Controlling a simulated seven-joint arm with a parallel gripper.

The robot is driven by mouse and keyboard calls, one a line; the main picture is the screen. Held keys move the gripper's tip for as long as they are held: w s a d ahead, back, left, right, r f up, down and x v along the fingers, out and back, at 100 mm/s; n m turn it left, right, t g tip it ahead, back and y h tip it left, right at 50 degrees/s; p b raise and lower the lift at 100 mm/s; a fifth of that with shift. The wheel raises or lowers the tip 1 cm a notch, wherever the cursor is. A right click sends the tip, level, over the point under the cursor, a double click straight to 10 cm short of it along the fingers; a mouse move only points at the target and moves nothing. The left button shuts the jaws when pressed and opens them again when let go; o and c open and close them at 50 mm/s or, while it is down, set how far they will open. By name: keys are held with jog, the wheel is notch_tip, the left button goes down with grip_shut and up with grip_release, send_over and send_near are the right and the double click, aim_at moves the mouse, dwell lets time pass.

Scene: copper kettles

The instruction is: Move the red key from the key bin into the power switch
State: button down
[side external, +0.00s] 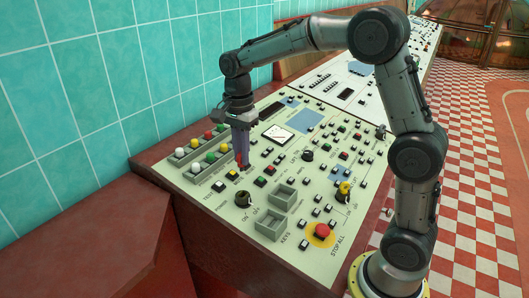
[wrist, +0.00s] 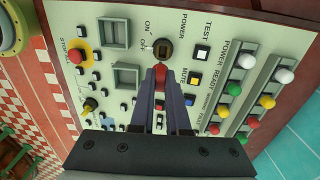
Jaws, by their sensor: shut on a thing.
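My gripper (side external: 242,166) is shut on the red key (wrist: 161,73), whose red part shows between the fingertips in the wrist view. My gripper also shows in the wrist view (wrist: 161,88). The power switch (wrist: 164,50) is a round dark switch marked ON, OFF and POWER, just beyond the key in that view. In the side view the power switch (side external: 243,199) is in front of and below the fingertips. The key appears above the panel, apart from the switch. The grey key bin (side external: 270,224) by the KEYS label looks empty; it also shows in the wrist view (wrist: 112,45).
Another grey bin (side external: 285,195) is beside the key bin. Rows of coloured knobs (side external: 208,148) stand in troughs beyond my gripper. A red stop button (side external: 322,231) and a yellow-topped switch (side external: 344,189) rise from the panel. A tiled wall (side external: 90,90) borders the left.

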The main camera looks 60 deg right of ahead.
jog(key=f, duration=0.2)
jog(key=shift+w+d+f, duration=0.2)
jog(key=shift+w+f, duration=0.15)
jog(key=shift+f, duration=2.6)
jog(key=shift+f, duration=1.2)
jog(key=c, duration=0.8)
grip_release()
jog(key=shift+r, duration=4)
